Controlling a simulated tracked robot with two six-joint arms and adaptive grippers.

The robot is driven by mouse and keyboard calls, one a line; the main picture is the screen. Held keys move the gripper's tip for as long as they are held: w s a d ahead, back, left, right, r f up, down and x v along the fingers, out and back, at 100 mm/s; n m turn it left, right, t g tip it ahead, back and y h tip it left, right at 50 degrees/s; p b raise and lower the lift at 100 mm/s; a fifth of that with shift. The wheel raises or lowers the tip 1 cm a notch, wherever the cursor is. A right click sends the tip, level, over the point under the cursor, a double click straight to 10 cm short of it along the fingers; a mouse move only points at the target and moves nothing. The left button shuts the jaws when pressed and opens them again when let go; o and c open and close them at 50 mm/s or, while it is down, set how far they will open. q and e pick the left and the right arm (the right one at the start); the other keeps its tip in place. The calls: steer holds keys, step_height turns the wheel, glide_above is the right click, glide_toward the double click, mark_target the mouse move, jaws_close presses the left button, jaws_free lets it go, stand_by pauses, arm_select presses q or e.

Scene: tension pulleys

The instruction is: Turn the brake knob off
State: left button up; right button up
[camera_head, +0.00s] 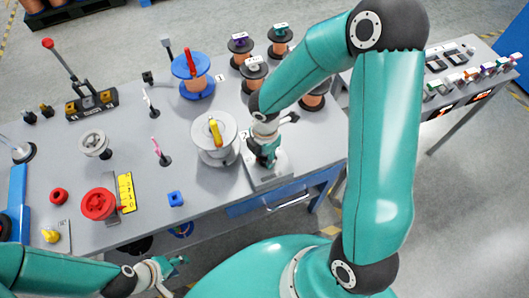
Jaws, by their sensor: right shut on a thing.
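My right gripper (264,160) reaches down from above onto a grey box (270,180) at the front edge of the table. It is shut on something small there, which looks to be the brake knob. The fingers hide most of the knob, so its setting cannot be read. My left gripper (176,277) is low in front of the table, away from the box. Its fingers are spread and nothing shows between them.
A white spool with a yellow handle (214,133) stands just left of my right gripper. A blue spool (196,86) and several dark spools (254,70) stand behind.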

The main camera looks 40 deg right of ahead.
steer(key=shift+w+n, duration=0.1)
steer(key=shift+n, duration=0.5)
steer(key=o, duration=1.1)
steer(key=shift+o, duration=0.2)
steer(key=shift+r, duration=0.1)
step_height(320, 180, up, 12)
steer(key=shift+f, duration=0.2)
